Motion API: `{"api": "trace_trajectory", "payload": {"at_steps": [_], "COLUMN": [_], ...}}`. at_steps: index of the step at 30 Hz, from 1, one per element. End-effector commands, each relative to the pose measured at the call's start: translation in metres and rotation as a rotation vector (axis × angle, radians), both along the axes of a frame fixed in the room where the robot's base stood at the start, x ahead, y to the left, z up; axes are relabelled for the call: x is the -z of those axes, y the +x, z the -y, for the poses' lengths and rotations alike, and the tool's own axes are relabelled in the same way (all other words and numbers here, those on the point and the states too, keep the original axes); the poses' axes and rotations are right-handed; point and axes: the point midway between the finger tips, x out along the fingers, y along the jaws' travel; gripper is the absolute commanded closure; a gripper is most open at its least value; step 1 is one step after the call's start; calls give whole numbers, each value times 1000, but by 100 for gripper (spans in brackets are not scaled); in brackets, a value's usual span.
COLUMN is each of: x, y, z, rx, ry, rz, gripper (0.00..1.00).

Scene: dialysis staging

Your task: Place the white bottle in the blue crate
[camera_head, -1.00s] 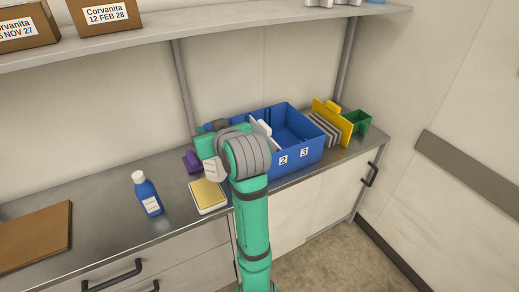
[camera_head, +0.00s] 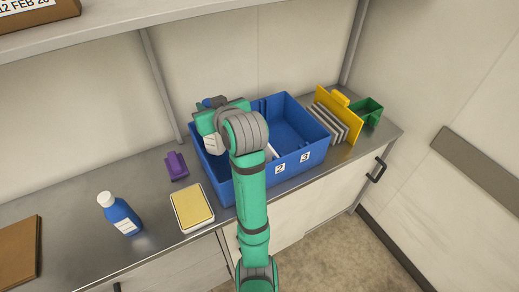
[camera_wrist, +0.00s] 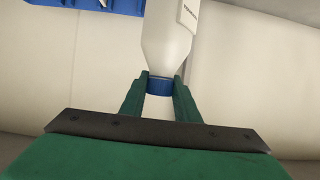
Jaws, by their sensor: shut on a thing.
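The white bottle (camera_wrist: 168,38) with a blue cap (camera_wrist: 159,86) shows in the wrist view. My gripper (camera_wrist: 160,92) is shut on it at the cap end, and the white body extends beyond the fingertips. The blue crate (camera_head: 316,154) stands on the counter in the head view, with labels 2 and 3 on its front. A blue edge (camera_wrist: 95,4) shows at the top left of the wrist view. In the head view my arm covers the crate's left part, and my fingertips are hidden.
Left of the crate are a yellow-topped tray (camera_head: 192,207), a purple holder (camera_head: 176,165) and a blue bottle with white cap (camera_head: 121,215). A yellow panel with grey plates (camera_head: 338,113) and a green bin (camera_head: 367,111) stand right. A shelf (camera_head: 150,19) runs above.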

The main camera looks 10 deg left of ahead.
Motion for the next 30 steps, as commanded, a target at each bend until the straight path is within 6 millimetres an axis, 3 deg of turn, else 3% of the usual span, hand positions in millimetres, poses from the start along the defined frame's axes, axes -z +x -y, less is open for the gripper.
{"api": "trace_trajectory", "payload": {"at_steps": [11, 21, 30], "x": [33, 84, 105], "y": [-1, 1, 0], "z": [2, 7, 5], "rx": [3, 11, 8], "ry": [0, 0, 0], "rz": [1, 1, 2], "gripper": [100, 100, 100]}}
